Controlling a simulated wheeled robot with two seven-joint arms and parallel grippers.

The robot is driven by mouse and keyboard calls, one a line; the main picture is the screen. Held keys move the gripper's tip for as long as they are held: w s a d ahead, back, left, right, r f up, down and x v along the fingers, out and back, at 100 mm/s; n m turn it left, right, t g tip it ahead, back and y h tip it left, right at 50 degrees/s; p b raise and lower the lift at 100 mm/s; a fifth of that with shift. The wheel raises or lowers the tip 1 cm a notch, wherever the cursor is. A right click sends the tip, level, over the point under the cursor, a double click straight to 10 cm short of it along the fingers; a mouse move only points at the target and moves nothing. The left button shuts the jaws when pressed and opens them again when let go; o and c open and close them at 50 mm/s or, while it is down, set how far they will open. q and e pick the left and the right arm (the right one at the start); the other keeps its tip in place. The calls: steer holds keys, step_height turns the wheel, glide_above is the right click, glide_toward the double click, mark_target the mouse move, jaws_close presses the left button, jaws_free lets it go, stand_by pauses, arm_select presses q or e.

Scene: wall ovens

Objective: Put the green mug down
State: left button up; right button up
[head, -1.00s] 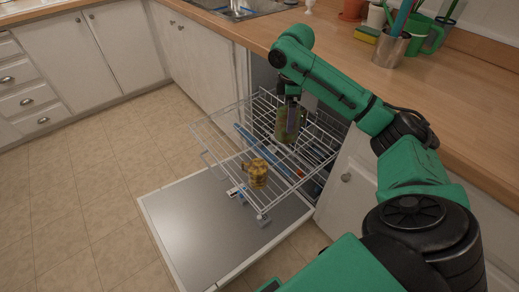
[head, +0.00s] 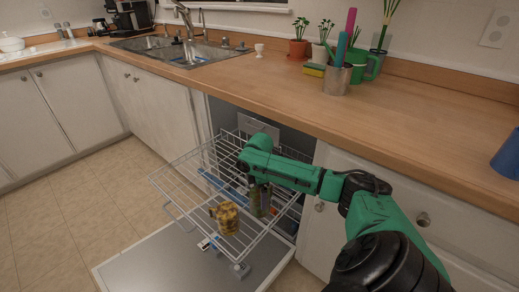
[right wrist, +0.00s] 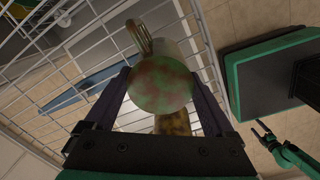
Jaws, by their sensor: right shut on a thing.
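The green mug (head: 257,200), mottled with brown, is held by my right gripper (head: 262,187) over the pulled-out dishwasher rack (head: 165,180). In the right wrist view the mug (right wrist: 163,88) sits between the two fingers, its round base toward the camera and its handle at the upper left. Rack wires show behind it; I cannot tell whether it touches them. A yellow-brown mug (head: 226,216) stands in the rack just left of it in the head view. My left gripper (right wrist: 264,134) shows small at the lower right of the right wrist view, fingers apart and empty.
The open dishwasher door (head: 150,264) lies below the rack. The rack's left part looks clear.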

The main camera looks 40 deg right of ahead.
steer(key=o, duration=1.4)
steer(key=shift+f, duration=0.15)
arm_select(q)
steer(key=shift+w, duration=0.15)
arm_select(e)
steer(key=shift+r, duration=0.25)
arm_select(q)
steer(key=shift+s+r+p, duration=0.2)
steer(key=shift+r+p, duration=0.85)
steer(key=shift+p, duration=0.05)
arm_select(e)
steer(key=r, duration=1.2)
steer(key=shift+s+a, duration=0.1)
steer(key=shift+a, duration=0.1)
steer(key=shift+f, duration=0.1)
